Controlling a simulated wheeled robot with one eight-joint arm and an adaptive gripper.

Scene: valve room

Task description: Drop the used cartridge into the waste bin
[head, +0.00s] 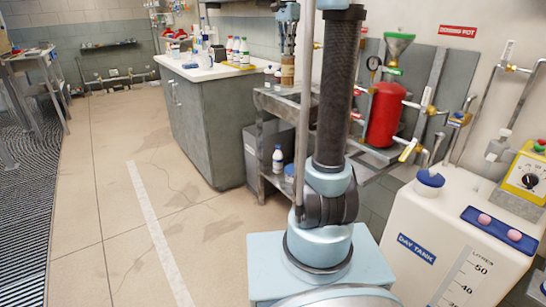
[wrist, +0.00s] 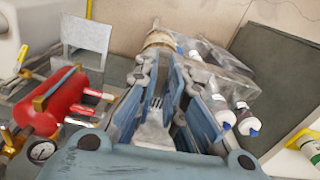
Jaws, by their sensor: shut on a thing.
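My gripper (head: 287,50) is in the upper middle of the head view, pointing down, partly beside my arm column. It is shut on a tan-brown cylinder, the used cartridge (head: 287,76), which hangs below the fingers. In the wrist view the cartridge (wrist: 160,39) shows at the far end of my gripper (wrist: 163,68), between the fingertips. The waste bin appears to be the dark grey box (head: 263,140) with a white label, on the floor between the cabinet and the metal bench. The cartridge shows above it in the picture; I cannot tell whether it is directly over it.
The metal bench (head: 282,103) has bottles on its lower shelf. A red filter vessel (head: 385,115) with valves stands right of my arm. A white day tank (head: 455,235) fills the lower right. The grey cabinet (head: 215,130) carries bottles. Floor at left is clear.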

